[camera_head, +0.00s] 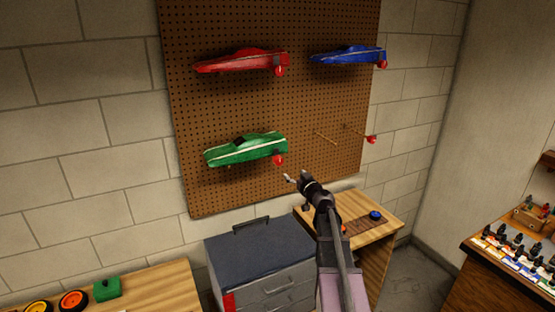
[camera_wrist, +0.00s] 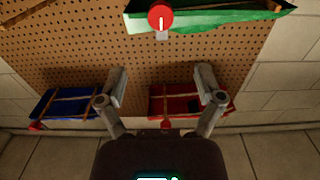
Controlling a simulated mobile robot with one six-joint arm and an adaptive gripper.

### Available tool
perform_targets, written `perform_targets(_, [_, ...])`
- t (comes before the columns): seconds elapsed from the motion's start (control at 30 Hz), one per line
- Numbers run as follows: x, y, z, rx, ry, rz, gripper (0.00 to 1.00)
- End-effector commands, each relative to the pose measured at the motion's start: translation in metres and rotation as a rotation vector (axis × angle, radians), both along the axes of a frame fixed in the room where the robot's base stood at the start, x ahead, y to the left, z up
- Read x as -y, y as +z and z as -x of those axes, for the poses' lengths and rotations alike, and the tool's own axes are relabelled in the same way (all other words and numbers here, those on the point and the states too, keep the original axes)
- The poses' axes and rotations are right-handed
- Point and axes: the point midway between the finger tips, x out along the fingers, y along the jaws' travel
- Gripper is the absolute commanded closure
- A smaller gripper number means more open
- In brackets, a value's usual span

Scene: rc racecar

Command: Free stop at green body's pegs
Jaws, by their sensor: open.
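The green car body (camera_head: 240,150) hangs low on the left of the pegboard. A red round stop (camera_head: 278,160) sits at its right end, by the pegs. In the wrist view the green body (camera_wrist: 215,20) is at the top edge, with its red stop (camera_wrist: 160,17) facing the camera. My gripper (camera_head: 291,179) is just below and right of that stop, apart from it. In the wrist view my gripper (camera_wrist: 162,82) has its two fingers spread wide, with nothing between them. The green body's pegs are largely hidden.
The red body (camera_head: 240,62) and blue body (camera_head: 350,55) hang above, each with a red stop. Bare pegs (camera_head: 325,138) with another red stop (camera_head: 371,139) are at right. Below stand a toolbox (camera_head: 262,245) and a wooden table (camera_head: 385,207). Paint bottles (camera_head: 515,247) are far right.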

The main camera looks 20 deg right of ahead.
Motion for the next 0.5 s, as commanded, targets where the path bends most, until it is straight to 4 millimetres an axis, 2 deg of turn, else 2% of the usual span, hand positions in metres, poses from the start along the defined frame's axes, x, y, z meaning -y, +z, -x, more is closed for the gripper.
perform_targets(0.3, [0.0, 0.0, -0.001, -0.001, 0.002, -0.001, 0.14])
perform_targets(0.5, [0.0, 0.0, -0.011, -0.001, 0.002, -0.001, 0.14])
